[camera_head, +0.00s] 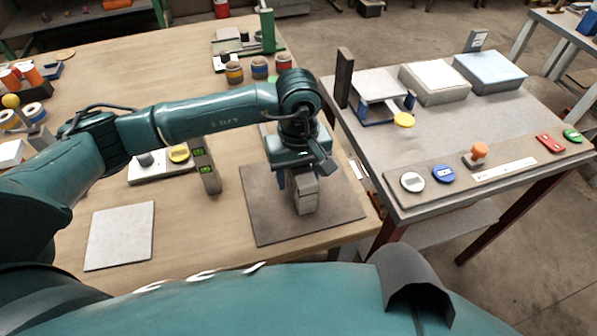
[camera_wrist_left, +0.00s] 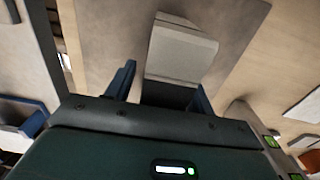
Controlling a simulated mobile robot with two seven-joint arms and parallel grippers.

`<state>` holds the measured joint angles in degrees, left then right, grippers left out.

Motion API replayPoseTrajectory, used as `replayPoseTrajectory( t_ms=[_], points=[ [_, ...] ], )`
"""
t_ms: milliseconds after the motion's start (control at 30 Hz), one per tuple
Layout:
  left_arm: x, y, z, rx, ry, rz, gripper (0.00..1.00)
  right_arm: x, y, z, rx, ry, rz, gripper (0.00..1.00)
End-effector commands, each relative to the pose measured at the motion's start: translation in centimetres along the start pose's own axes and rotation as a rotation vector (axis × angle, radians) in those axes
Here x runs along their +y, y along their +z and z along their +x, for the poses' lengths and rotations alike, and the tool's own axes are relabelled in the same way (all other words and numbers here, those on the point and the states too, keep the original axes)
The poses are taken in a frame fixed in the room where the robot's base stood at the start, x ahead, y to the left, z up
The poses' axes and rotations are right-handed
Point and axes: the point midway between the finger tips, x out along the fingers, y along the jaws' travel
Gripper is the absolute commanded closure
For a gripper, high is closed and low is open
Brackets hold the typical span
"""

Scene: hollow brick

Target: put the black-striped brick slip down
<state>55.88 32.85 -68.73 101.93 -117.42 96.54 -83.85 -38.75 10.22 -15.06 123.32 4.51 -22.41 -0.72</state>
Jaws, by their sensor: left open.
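My left gripper (camera_head: 298,182) points down over a dark brown mat (camera_head: 262,222) on the wooden table. A pale grey block (camera_head: 306,202) stands on the mat below and between its fingers. In the left wrist view the blue fingers of the left gripper (camera_wrist_left: 163,85) are apart, one on each side of the block's near end. The grey block (camera_wrist_left: 180,50) shows a pale top there, with a dark area at the near end between the fingers. No black stripe can be made out on it. My right gripper is not in view.
A dark post with green displays (camera_head: 206,170) stands left of the mat. A pale square tile (camera_head: 120,235) lies at the table's front left. Across a gap, the right bench (camera_head: 450,140) carries pale blocks, a dark upright (camera_head: 344,78) and coloured buttons.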

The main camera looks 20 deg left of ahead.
Motion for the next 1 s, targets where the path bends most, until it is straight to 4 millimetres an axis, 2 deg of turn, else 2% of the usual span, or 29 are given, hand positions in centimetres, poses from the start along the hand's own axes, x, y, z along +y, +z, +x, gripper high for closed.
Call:
replayPoseTrajectory(
  t_ms=[200,233,700,833,1000],
  points=[
    [0.0,0.0,-0.7,-0.001,0.000,-0.001,0.47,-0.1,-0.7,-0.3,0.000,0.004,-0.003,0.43],
    [0.1,-0.1,-0.9,0.002,0.002,0.000,0.47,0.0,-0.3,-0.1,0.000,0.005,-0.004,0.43],
    [0.1,-0.1,-10.2,0.003,0.004,0.001,0.47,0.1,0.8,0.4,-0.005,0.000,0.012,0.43],
    [0.1,0.0,-11.7,0.001,0.002,0.000,0.47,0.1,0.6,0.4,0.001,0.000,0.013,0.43],
    [0.0,0.0,-12.4,0.000,0.000,0.000,0.47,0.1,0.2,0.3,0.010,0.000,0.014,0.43]
  ],
)
